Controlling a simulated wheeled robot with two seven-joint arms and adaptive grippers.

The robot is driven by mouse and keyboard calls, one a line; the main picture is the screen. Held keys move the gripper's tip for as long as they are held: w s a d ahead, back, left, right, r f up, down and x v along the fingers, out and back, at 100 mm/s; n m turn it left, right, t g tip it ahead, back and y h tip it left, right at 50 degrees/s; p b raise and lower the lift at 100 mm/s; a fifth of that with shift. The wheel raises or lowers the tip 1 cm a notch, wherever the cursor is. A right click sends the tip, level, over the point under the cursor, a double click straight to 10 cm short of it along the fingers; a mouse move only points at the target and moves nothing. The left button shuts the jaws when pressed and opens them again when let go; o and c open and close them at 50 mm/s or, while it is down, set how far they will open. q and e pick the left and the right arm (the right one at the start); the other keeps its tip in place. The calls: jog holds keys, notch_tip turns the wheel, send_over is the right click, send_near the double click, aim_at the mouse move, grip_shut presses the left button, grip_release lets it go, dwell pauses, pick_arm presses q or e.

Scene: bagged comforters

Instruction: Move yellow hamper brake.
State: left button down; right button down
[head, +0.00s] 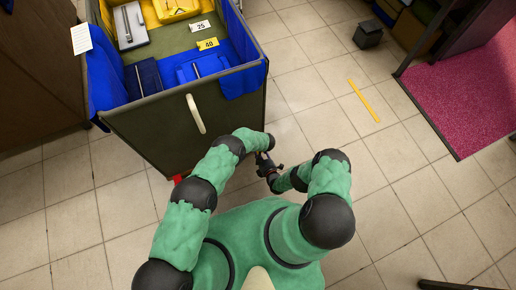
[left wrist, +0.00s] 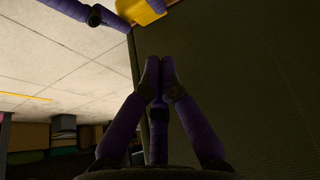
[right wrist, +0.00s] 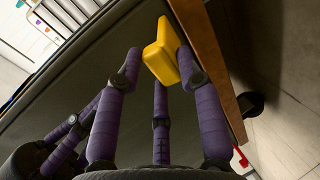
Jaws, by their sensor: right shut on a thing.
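The hamper (head: 185,130) is a large dark-sided cart with a blue lining and a pale handle, at the upper left of the head view. Its yellow brake (right wrist: 161,52) is a small block beside a wooden edge in the right wrist view; it also shows at the top of the left wrist view (left wrist: 142,12). The head view hides it. My right gripper (head: 265,167) is low by the hamper's near corner, its fingers shut on the yellow brake. My left gripper (left wrist: 159,65) has its fingertips together beside the hamper's dark side, with nothing seen between them.
A red piece (head: 177,179) sticks out at the hamper's lower left corner. A yellow strip (head: 363,101) lies on the tiled floor to the right. A dark bin (head: 368,34) and a magenta mat (head: 465,95) are farther right. The floor between is clear.

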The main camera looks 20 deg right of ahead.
pick_arm(q)
jog(key=shift+w+f, duration=0.15)
jog(key=shift+f, duration=0.35)
jog(key=shift+s+f, duration=0.3)
jog(key=shift+f, duration=0.6)
jog(key=shift+s+f, duration=0.3)
jog(key=shift+f, duration=0.6)
pick_arm(e)
jog(key=shift+w+d, duration=0.1)
pick_arm(q)
jog(key=shift+s+f, duration=0.45)
jog(key=shift+f, duration=0.1)
jog(key=shift+s+a+f+t, duration=0.1)
jog(key=shift+s+f+t, duration=0.1)
jog(key=shift+t, duration=0.1)
pick_arm(e)
jog(key=shift+r, duration=0.1)
pick_arm(q)
jog(key=shift+s+a+f, duration=0.1)
jog(key=shift+s+f, duration=0.05)
pick_arm(e)
jog(key=c, duration=0.9)
grip_release()
